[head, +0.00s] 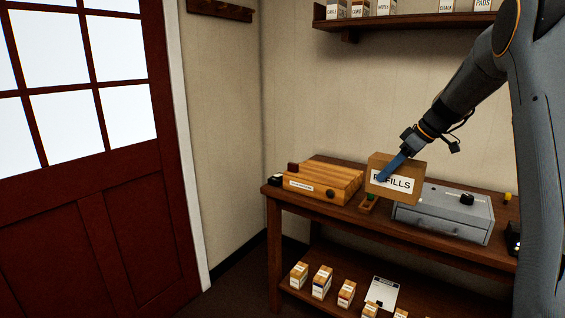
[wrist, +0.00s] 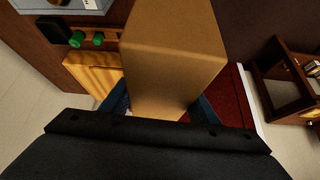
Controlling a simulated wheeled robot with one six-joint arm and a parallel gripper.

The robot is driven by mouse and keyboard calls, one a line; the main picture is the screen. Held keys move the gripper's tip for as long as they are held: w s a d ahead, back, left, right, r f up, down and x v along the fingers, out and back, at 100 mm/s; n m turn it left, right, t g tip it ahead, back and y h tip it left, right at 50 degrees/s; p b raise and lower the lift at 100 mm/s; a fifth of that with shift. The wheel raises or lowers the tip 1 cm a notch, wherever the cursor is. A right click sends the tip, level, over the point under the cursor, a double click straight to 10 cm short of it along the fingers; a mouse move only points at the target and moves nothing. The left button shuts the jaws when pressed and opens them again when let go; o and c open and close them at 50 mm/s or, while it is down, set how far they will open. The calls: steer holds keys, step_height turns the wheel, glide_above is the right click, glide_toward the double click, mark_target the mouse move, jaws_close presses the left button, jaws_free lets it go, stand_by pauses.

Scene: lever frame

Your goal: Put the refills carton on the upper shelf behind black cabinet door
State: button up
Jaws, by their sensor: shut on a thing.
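The refills carton (head: 408,171) is a tan box with a white label reading "REFILLS", partly covered by a finger. My gripper (head: 388,170) is shut on it, with blue fingers, and holds it above the wooden bench, in front of the grey metal box. In the wrist view the carton (wrist: 172,55) fills the upper middle, between the blue fingers of my gripper (wrist: 160,108). I cannot make out a black cabinet door or its upper shelf in either view.
The bench (head: 290,207) carries a wooden box (head: 325,180) and a grey metal box (head: 445,212). Several small cartons stand on its lower shelf (head: 335,307). A wall shelf (head: 400,20) holds more cartons. A dark red door (head: 90,190) with panes is at left.

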steer(key=s+a+f+m+t+h, duration=0.1)
steer(key=s+a+f+m+h, duration=0.1)
steer(key=f+m, duration=0.3)
steer(key=s+a+f+m+t+h, duration=0.1)
steer(key=s+a+f+m+h, duration=0.2)
steer(key=f, duration=0.5)
steer(key=shift+s+a+m, duration=0.4)
steer(key=shift+a+m, duration=0.4)
steer(key=shift+m, duration=0.3)
